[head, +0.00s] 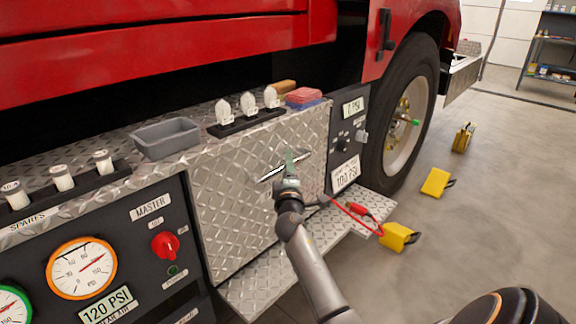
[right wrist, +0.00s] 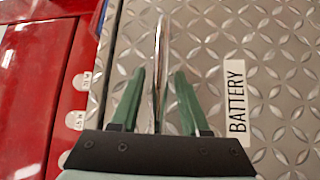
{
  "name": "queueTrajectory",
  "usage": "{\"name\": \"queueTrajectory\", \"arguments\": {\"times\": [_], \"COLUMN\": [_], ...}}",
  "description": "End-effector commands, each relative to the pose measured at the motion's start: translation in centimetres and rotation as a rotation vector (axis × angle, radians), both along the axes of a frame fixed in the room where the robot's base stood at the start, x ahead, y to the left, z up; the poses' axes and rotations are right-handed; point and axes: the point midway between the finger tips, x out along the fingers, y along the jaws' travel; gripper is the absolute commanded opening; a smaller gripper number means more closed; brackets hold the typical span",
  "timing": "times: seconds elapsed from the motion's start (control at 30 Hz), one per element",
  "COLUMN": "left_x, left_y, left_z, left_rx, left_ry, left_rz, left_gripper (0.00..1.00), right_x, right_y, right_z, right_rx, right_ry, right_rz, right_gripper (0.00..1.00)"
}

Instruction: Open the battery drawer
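The battery drawer (head: 235,215) has a diamond-plate front in the bumper and looks closed. Its metal bar handle (head: 270,174) runs across the upper part of the front. In the right wrist view the handle (right wrist: 158,60) stands upright in the picture, beside a white BATTERY label (right wrist: 236,103) on the plate. My right gripper (head: 294,158) is at the handle. In the right wrist view its green fingers (right wrist: 158,85) are open on either side of the bar, with a gap on both sides. My left gripper is not in view.
A grey tray (head: 166,139), a rack of white pieces (head: 247,119) and red and blue blocks (head: 303,97) sit on the bumper top. A step plate (head: 262,290) juts out below the drawer. Yellow chocks (head: 437,182) lie on the floor, which is otherwise open.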

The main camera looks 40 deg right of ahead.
Motion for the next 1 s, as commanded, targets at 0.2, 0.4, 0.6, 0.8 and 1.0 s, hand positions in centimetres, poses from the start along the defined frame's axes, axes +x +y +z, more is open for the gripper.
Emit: {"name": "queueTrajectory", "arguments": {"times": [0.2,0.4,0.6,0.8,1.0], "left_x": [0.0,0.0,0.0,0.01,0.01], "left_y": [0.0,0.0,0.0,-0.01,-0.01], "left_z": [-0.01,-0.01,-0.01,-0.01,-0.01], "left_rx": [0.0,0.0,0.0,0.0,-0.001], "left_ry": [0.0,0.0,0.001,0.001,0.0], "left_rz": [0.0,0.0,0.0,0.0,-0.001], "left_gripper": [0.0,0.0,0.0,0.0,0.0], "right_x": [0.0,-0.01,0.0,-0.01,-0.01], "right_y": [-0.01,-0.02,-0.02,-0.03,-0.04], "right_z": [-0.02,-0.01,-0.01,0.0,0.01], "right_rx": [0.0,0.0,0.0,0.0,0.0], "right_ry": [0.0,0.0,0.0,0.0,0.0], "right_rz": [0.0,0.0,0.0,0.0,0.0], "right_gripper": [0.2,0.0,0.0,0.0,0.0]}}
